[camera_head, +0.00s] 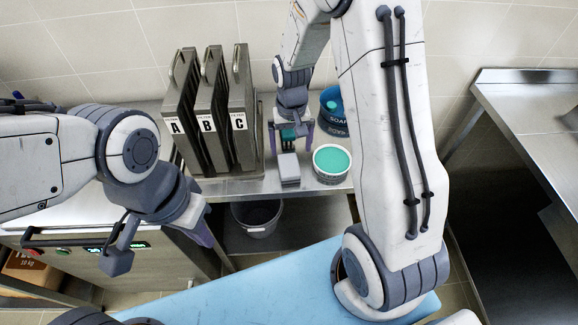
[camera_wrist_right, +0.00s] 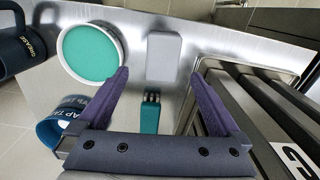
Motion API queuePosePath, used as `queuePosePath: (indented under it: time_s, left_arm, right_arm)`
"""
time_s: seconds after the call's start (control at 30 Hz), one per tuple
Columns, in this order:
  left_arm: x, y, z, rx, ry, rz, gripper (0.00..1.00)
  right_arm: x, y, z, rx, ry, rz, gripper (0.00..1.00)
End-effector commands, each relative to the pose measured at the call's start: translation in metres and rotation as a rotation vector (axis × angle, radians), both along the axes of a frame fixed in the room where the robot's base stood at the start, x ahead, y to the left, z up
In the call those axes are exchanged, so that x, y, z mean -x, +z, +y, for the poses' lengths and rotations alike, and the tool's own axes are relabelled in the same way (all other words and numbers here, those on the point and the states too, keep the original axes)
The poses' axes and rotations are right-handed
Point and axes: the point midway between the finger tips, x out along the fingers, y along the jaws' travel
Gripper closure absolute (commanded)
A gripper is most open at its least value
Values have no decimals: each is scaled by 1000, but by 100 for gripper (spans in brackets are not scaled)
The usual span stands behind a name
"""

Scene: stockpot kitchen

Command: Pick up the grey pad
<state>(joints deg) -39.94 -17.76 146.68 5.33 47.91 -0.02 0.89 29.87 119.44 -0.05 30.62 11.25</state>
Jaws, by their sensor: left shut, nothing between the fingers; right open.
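The grey pad (camera_head: 289,168) lies on the steel counter in the head view, near its front edge. It is a light grey rounded block, also seen in the right wrist view (camera_wrist_right: 164,57). My right gripper (camera_head: 290,147) is open and empty, pointing down just behind the pad. In the right wrist view the purple fingers (camera_wrist_right: 160,76) are spread, and the pad lies just beyond their tips, not between them. My left gripper (camera_head: 207,239) is shut and empty, low at the left, well away from the pad.
Filter panels A, B and C (camera_head: 212,122) stand left in a tray. A teal object (camera_wrist_right: 151,112) lies between the right fingers' bases in the wrist picture.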

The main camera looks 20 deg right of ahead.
Motion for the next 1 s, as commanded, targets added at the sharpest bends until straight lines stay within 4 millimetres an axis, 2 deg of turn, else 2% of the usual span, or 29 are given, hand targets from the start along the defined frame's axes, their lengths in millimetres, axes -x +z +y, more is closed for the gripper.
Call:
queuePosePath:
  time_s: [0.1,0.4,0.7,1.0]
  left_arm:
    - [0,4,0,0,0,0,100]
    - [0,10,0,0,1,0,100]
    - [0,22,0,0,1,0,100]
    - [0,22,0,0,1,0,100]
  right_arm:
    - [2,-19,0,0,0,7,0]
    - [3,-43,1,0,1,5,0]
    - [4,-82,5,1,0,3,0]
    - [3,-88,5,1,0,-1,0]
